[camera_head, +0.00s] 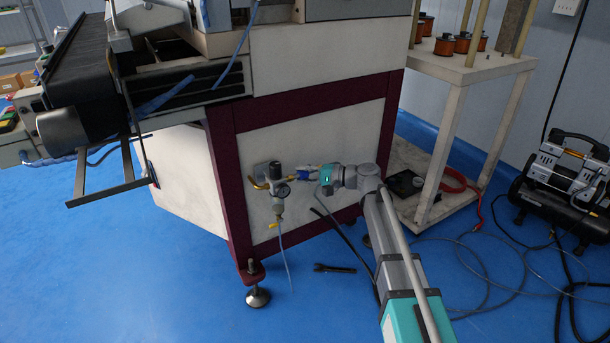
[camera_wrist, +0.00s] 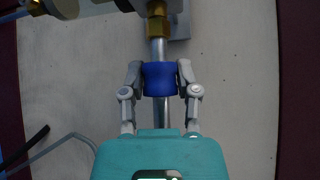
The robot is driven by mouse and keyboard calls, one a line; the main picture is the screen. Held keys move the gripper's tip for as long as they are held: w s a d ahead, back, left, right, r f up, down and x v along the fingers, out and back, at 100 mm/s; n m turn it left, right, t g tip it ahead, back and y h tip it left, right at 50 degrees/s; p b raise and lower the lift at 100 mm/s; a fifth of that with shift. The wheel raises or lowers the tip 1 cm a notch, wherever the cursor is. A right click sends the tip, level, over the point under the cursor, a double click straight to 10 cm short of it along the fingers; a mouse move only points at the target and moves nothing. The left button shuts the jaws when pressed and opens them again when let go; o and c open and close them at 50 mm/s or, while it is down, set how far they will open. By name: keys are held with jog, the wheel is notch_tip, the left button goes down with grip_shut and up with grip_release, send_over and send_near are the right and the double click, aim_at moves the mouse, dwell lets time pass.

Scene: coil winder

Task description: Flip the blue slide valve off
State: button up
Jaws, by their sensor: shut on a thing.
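The blue slide valve (camera_wrist: 159,79) is a blue sleeve on a thin metal pipe, with a brass fitting above it in the wrist view. My gripper (camera_wrist: 160,80) is shut on it, with one grey finger against each side. In the head view the blue slide valve (camera_head: 304,173) shows small at the tip of my gripper (camera_head: 309,173), low on the side panel of the machine. The fingers hide part of the sleeve's sides.
A gauge and regulator with brass fittings (camera_head: 279,190) sit just left of the valve. A yellow lever is below it. A black wrench (camera_head: 334,268) lies on the blue floor. A compressor (camera_head: 565,185) and a white rack (camera_head: 456,75) stand at the right.

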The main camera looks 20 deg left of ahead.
grip_shut()
jog(key=shift+w+d, duration=0.8)
jog(key=shift+w, duration=0.1)
jog(key=o, duration=0.9)
grip_release()
jog(key=shift+o, duration=0.2)
jog(key=shift+s, duration=0.15)
